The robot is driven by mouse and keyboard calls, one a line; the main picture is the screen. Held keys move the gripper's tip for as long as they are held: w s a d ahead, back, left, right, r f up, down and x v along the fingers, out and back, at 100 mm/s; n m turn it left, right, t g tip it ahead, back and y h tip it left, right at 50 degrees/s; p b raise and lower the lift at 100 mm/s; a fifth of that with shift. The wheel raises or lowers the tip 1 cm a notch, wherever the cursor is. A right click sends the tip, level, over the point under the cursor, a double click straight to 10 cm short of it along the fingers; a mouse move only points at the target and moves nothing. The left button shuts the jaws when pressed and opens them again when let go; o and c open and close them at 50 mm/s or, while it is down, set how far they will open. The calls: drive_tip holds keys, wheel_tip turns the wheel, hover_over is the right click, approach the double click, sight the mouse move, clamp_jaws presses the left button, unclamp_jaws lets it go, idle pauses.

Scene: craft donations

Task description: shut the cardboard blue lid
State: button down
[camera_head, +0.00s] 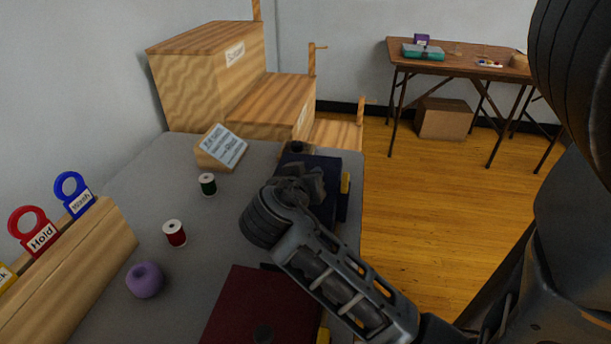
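The dark blue lid (323,168) belongs to a box at the right edge of the grey table, with a yellow piece (345,183) on its right side. Its visible surface looks roughly flat. I cannot tell whether it is fully shut, because my arm covers its left and near parts. My gripper (303,182) is over the left part of the blue lid in this view. I cannot tell whether it touches the lid. Its fingers are dark and bunched against the lid, so their opening is unclear.
A dark red box (262,305) lies nearer on the grey table (215,225). Wooden steps (265,100) rise behind. Open floor lies right.

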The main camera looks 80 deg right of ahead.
drive_tip(key=shift+s+f, duration=0.2)
drive_tip(key=shift+f, duration=0.1)
drive_tip(key=c, duration=0.9)
unclamp_jaws()
drive_tip(key=shift+w, duration=0.1)
drive_tip(key=shift+w+a+r, duration=0.1)
drive_tip(key=shift+a+r, duration=0.1)
drive_tip(key=shift+a, duration=0.35)
drive_tip(key=p+v, duration=0.1)
drive_tip(key=v, duration=0.2)
drive_tip(key=p+v, duration=0.1)
drive_tip(key=v, duration=0.2)
drive_tip(key=shift+a+r, duration=0.25)
drive_tip(key=shift+r, duration=0.1)
drive_tip(key=shift+s, duration=0.25)
